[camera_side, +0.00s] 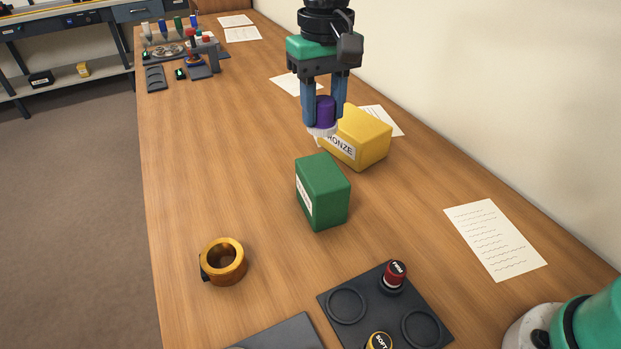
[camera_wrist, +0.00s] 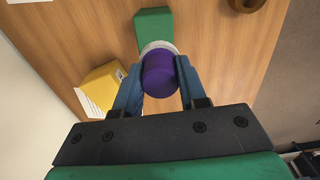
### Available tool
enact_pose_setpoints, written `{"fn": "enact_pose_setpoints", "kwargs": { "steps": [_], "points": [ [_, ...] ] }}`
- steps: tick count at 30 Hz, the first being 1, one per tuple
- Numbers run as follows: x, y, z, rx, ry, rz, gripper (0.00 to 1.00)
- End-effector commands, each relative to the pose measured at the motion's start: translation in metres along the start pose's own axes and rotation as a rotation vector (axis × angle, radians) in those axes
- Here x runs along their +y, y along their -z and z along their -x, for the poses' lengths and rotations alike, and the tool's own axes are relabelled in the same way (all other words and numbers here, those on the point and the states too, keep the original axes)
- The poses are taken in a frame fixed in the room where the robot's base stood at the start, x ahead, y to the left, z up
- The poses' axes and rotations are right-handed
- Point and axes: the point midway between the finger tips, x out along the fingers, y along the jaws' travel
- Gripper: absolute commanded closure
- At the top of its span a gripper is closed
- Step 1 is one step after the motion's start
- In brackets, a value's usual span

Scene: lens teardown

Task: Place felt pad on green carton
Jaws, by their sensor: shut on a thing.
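My gripper (camera_side: 323,108) is shut on a purple cylinder with a pale, ridged underside (camera_side: 322,131), which I take to be the felt pad. The gripper hangs above the table, in front of the yellow carton in the side view. The green carton (camera_side: 323,192) stands upright on the table, nearer the side camera, with a white label on its left face. In the wrist view the green carton (camera_wrist: 153,22) shows beyond the held purple piece (camera_wrist: 159,76), partly hidden by it. The held piece and the green carton look apart.
A yellow carton labelled BRONZE (camera_side: 362,137) stands behind the green one. A brass ring (camera_side: 223,262) lies front left. A dark tray (camera_side: 388,312) with red and yellow-topped pieces is at the front. Papers (camera_side: 495,240) lie along the wall. The table's left middle is clear.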

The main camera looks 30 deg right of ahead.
Motion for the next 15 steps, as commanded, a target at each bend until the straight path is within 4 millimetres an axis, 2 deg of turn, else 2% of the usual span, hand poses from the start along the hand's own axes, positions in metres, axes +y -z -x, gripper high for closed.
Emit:
{"fn": "enact_pose_setpoints", "kwargs": {
  "steps": [1,4,15],
  "points": [
    [0.005,0.008,-0.003,0.000,0.000,-0.004,1.00],
    [0.010,0.016,-0.012,0.000,0.000,-0.001,1.00],
    [0.011,0.017,-0.059,0.000,0.000,0.001,1.00]
  ]
}}
